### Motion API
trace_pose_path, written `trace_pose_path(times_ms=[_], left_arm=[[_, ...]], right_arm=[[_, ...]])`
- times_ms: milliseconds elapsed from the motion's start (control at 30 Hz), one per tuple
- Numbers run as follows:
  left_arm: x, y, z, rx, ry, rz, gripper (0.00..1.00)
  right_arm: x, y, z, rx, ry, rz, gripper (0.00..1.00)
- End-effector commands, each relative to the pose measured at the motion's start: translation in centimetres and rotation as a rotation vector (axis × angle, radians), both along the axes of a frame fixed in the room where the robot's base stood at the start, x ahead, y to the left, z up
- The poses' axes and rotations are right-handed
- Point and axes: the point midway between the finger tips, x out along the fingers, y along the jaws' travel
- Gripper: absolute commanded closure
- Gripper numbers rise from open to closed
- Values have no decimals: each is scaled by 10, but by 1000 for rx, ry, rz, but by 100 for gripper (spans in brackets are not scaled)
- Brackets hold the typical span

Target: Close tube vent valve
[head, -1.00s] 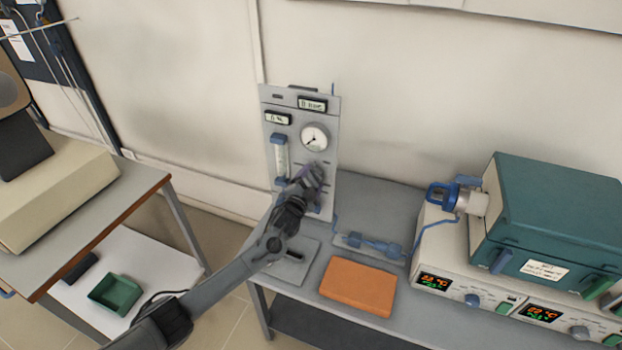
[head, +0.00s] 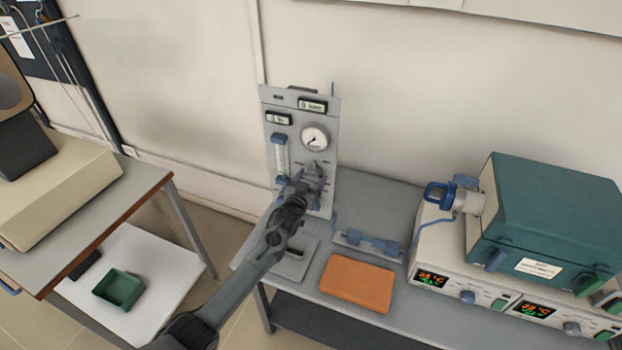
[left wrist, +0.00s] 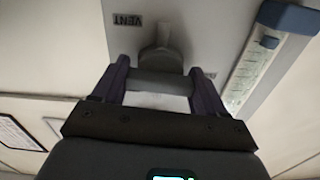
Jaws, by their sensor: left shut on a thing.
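The grey gas panel (head: 327,200) stands upright at the back of the bench, with a dial gauge (head: 314,138) and a flow tube (head: 281,155) on it. My left gripper (head: 310,182) reaches its lower part and covers the valve there. In the left wrist view, the purple fingers of that gripper (left wrist: 163,82) are shut on a grey bar-shaped valve handle (left wrist: 150,82), with its round hub (left wrist: 160,58) behind. A VENT label (left wrist: 127,20) sits beside the hub and reads inverted. My right gripper is not in view.
An orange block (head: 357,283) and a blue-fitted tube assembly (head: 368,243) lie on the bench. A teal furnace (head: 545,225) on a white controller stands at the right. A green tray (head: 118,289) is on the lower shelf at the left.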

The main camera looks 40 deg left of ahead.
Motion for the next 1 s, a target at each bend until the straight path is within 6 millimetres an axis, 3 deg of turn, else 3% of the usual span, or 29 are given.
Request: trace_pose_path(times_ms=[300, 767, 800, 967, 1000], left_arm=[[0, 0, 0, -99, -27, 0, 58], [0, 0, 0, -114, -32, 0, 58], [0, 0, 0, -114, -32, 0, 26], [0, 0, 0, -113, -32, 0, 2], [0, 0, 0, -112, -32, 0, 2]], right_arm=[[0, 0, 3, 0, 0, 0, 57], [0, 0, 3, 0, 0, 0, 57], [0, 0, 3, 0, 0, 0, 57], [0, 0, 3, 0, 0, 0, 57], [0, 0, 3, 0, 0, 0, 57]])
